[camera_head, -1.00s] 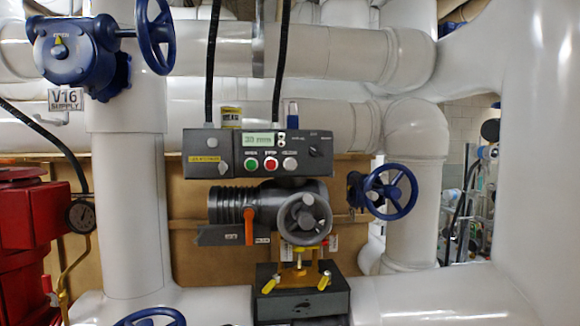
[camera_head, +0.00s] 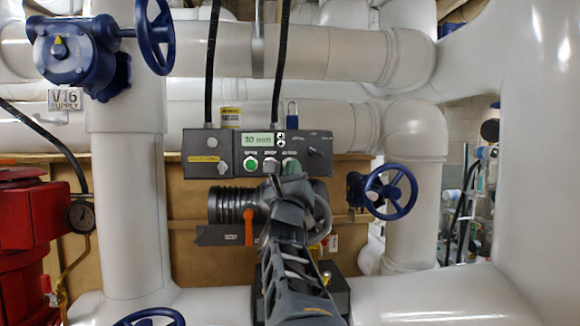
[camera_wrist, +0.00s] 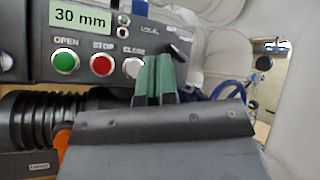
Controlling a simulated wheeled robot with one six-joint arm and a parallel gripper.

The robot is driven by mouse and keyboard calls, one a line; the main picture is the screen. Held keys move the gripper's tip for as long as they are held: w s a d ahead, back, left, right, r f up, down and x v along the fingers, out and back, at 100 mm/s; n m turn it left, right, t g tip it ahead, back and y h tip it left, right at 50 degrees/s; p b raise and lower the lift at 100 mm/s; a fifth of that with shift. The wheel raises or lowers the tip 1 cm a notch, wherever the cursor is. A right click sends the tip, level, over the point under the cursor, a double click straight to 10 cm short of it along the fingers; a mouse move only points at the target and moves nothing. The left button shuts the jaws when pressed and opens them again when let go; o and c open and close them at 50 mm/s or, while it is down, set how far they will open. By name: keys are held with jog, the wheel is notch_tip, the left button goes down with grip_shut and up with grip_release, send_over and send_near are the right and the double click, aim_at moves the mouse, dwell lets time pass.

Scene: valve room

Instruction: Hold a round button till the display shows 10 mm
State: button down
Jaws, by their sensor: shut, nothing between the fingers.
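The grey control box (camera_head: 222,170) has a green-lit display (camera_head: 258,140) that reads 30 mm, also clear in the wrist view (camera_wrist: 80,18). Below it sit the green OPEN button (camera_wrist: 65,61), the red STOP button (camera_wrist: 101,65) and the white CLOSE button (camera_wrist: 133,67). My gripper (camera_wrist: 155,60) is shut and empty, its green fingertips just right of the CLOSE button in the wrist view. I cannot tell whether the fingertips touch the panel.
A dark selector knob (camera_wrist: 178,50) sits right of the fingertips. Below the box are the ribbed actuator (camera_head: 232,205) and an orange lever (camera_head: 249,226). A blue handwheel (camera_head: 390,192) stands to the right, with white pipes around.

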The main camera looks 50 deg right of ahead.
jog(key=shift+s+r, duration=0.1)
dwell(0.3)
jog(key=shift+w+d+p, duration=1.3)
jog(key=shift+w+d, duration=0.15)
jog(key=shift+w, duration=0.25)
jog(key=shift+w+d+p, duration=1.25)
jog(key=shift+w+d, duration=0.15)
jog(key=shift+w, duration=0.25)
jog(key=shift+w+d, duration=0.15)
jog(key=shift+w, duration=0.05)
jog(key=shift+w+d+b, duration=0.15)
jog(key=shift+b, duration=0.3)
